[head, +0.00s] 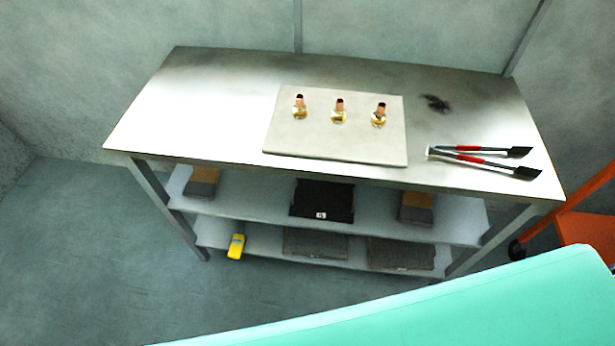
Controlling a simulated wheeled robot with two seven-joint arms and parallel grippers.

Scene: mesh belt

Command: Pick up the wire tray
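I cannot make out a wire tray for certain. Two flat dark grey, mesh-like pieces lie on the bottom shelf of the metal table: a left one (315,243) and a right one (401,253). They are too small and dim to tell whether either is a wire tray. A black box or tray (322,200) with a small white label sits on the shelf above them. Neither of my grippers is in view.
The metal table (205,100) holds a pale board (330,143) with three copper-and-brass fittings (339,112), red-handled tongs (480,158) and a dark smudge-like item (436,103). A yellow device (236,246) sits low left. A teal surface (480,305) blocks the lower right; floor lies clear left.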

